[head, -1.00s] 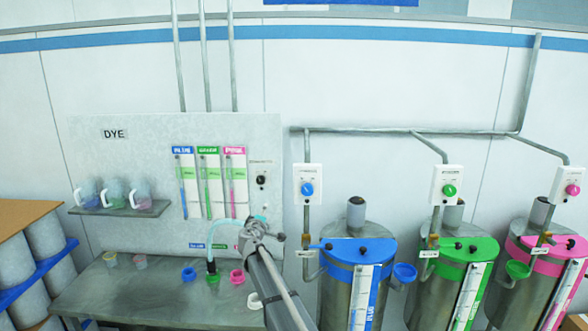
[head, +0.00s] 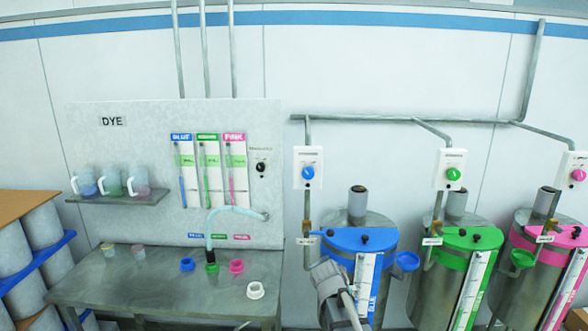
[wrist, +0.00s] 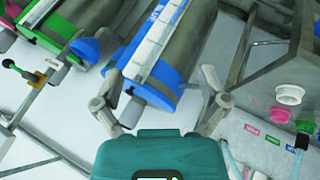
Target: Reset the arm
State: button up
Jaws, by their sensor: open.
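My gripper (wrist: 161,85) is open in the wrist view, its two fingers spread wide with nothing between them. In the head view my arm comes up from the bottom edge, and its end (head: 328,272) is in front of the blue drum's lower left side. The blue drum (head: 345,240) stands upright with a white level scale on its front. In the wrist view the blue drum (wrist: 165,55) lies beyond the fingers, and I see no object held.
The dye bench (head: 165,285) at left carries blue, green and pink cups, a white ring-like cup (head: 255,290) and two small cups. Three jugs stand on a shelf (head: 120,199). Green (head: 455,275) and pink (head: 525,260) drums stand at right. Pipes and valve boxes line the wall.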

jog(key=s+f+m+g+y+b, duration=0.1)
jog(key=s+f+g+y, duration=0.1)
jog(key=s, duration=0.7)
jog(key=s+f+g+y+b, duration=0.1)
jog(key=s+f+g+y, duration=0.2)
jog(key=s, duration=0.6)
jog(key=shift+s+d+f+m+b, duration=0.15)
jog(key=shift+d+f+m+b, duration=0.25)
jog(key=shift+f, duration=0.5)
